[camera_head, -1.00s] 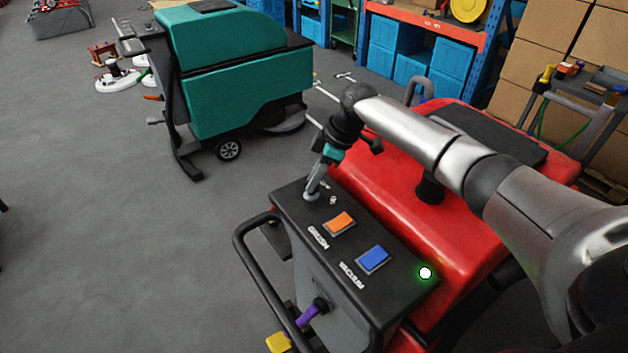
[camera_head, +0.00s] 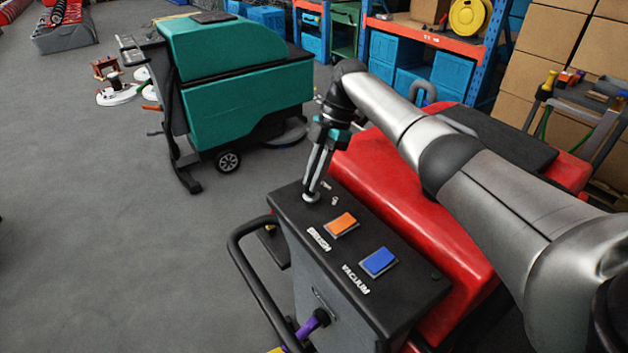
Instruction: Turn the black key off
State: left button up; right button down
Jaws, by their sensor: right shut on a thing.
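My right gripper (camera_head: 312,195) points down at the far left corner of the black control panel (camera_head: 405,312) on the red scrubber. Its fingers are shut on the black key, at the round metal key switch. The key itself is hidden between the fingertips. The small indicator lamp (camera_head: 435,278) at the near right end of the panel is dark. My left gripper is not in view.
An orange brush switch (camera_head: 341,223) and a blue vacuum switch (camera_head: 378,261) sit beside the key on the panel. A black handle bar (camera_head: 246,265) curves along the panel's left side. A teal scrubber (camera_head: 235,65) stands behind, with open grey floor to the left.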

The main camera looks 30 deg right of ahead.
dwell(0.5)
jog(key=c, duration=0.9)
grip_release()
jog(key=shift+o, duration=0.2)
jog(key=shift+r, duration=0.1)
jog(key=v, duration=1.5)
jog(key=shift+a+r, duration=0.1)
